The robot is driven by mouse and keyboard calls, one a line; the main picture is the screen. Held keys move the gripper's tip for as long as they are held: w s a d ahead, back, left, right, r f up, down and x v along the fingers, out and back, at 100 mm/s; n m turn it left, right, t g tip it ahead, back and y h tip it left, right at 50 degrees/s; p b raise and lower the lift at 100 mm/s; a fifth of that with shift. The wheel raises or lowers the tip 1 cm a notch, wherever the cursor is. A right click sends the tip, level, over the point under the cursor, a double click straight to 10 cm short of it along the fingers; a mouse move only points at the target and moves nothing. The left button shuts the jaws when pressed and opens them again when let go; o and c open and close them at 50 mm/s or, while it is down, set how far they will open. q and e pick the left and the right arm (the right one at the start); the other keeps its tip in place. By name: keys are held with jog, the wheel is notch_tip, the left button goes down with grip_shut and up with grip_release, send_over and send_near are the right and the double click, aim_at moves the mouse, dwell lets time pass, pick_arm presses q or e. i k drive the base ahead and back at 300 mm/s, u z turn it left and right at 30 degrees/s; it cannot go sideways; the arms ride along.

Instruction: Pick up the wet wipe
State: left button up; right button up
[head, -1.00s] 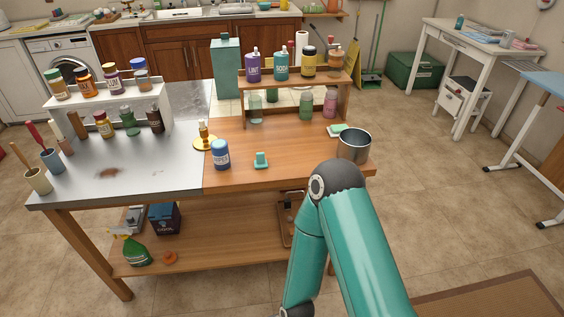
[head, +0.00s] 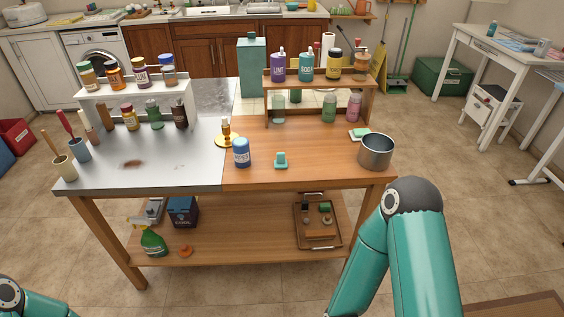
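A blue canister with a white label band (head: 241,153) stands upright on the workbench, near the seam between its grey metal and wooden halves. Its label is too small to read surely; it looks like the wet wipe container. A small teal block-like item (head: 281,160) sits to its right, and a yellow round stand with an amber bottle (head: 227,134) is just behind and left of it. My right arm shows at the lower right, but its gripper is outside the picture. Only a piece of my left arm shows at the lower left corner; its gripper is not seen.
The workbench (head: 190,180) has a white rack (head: 187,100) of jars at left and a wooden rack (head: 370,100) of bottles behind. A metal pot (head: 376,153) stands at its right edge. Cups with tools stand front left. The wooden front is mostly clear.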

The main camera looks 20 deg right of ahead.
aim_at(281, 163)
jog(key=u, duration=0.05)
jog(key=i, duration=0.85)
jog(key=z, duration=0.05)
